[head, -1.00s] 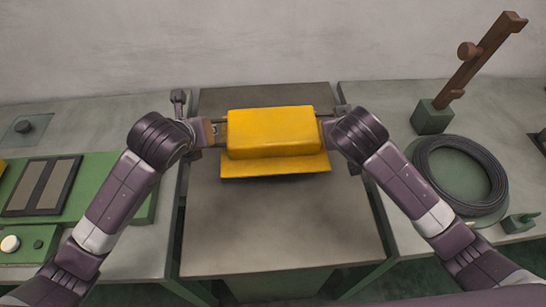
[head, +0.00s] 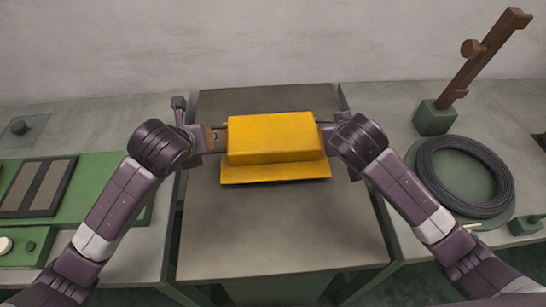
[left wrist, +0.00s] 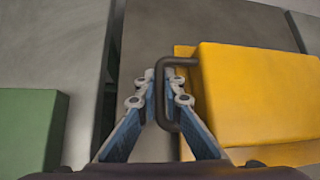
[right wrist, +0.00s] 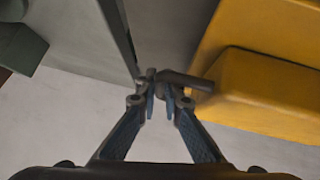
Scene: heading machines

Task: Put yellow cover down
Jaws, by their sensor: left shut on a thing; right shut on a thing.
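The yellow cover (head: 273,137) is a box-like lid with a flange along its front, over the middle grey table (head: 280,235). My left gripper (left wrist: 162,78) is shut on the dark handle (left wrist: 172,62) at the cover's left side. My right gripper (right wrist: 160,82) is shut on the dark handle (right wrist: 190,80) at its right side. The cover looks level between both grippers. A dark shadow shows under its front flange, and I cannot tell whether it touches the table. In the head view both grippers are mostly hidden by my wrists.
On the right table, a coil of dark cable (head: 425,185) lies on a green disc, with a brown lever on a green block (head: 435,118) behind it. A green panel (head: 95,195) sits on the left table. The middle table's front is clear.

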